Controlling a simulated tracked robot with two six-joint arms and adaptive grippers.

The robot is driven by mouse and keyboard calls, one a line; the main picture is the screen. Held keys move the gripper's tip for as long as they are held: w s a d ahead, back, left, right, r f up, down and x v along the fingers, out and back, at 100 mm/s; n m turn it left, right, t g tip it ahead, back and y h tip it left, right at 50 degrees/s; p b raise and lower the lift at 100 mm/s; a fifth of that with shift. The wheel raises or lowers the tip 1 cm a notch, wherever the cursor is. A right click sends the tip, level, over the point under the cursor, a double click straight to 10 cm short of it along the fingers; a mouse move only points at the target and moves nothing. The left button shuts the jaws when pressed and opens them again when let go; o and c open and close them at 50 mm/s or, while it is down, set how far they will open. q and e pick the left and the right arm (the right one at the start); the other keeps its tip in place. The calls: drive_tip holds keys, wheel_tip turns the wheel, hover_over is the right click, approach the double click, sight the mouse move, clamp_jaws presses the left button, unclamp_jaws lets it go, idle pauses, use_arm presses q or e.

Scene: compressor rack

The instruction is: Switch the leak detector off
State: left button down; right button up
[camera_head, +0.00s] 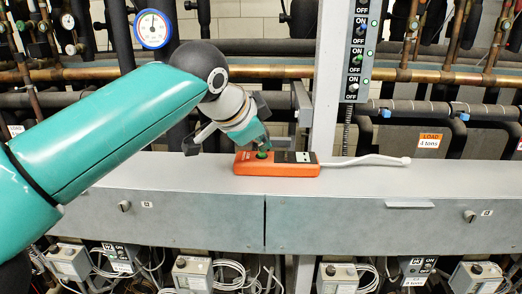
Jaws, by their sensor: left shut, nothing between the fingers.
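The leak detector (294,170) is an orange box with a dark panel on its top, lying on the grey metal ledge. A thin pale probe (370,160) extends from its right end along the ledge. A green button (262,154) shows on the left part of its top. My left gripper (262,146) is shut and empty, its tip directly over the green button. I cannot tell whether it touches the button. The gripper hides part of the detector's back left side. My right gripper is not in view.
The grey ledge (360,210) is clear to the right and left of the detector. A post with a switch panel (358,55) rises behind it. Copper and black pipes and a round blue gauge (152,29) are at the back. Control boxes hang below the ledge.

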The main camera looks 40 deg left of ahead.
sight(261, 155)
use_arm(q)
drive_tip(key=shift+r, duration=0.3)
wheel_tip(261, 155, up, 6)
drive_tip(key=p, duration=0.6)
drive_tip(key=shift+s, duration=0.1)
idle(0.5)
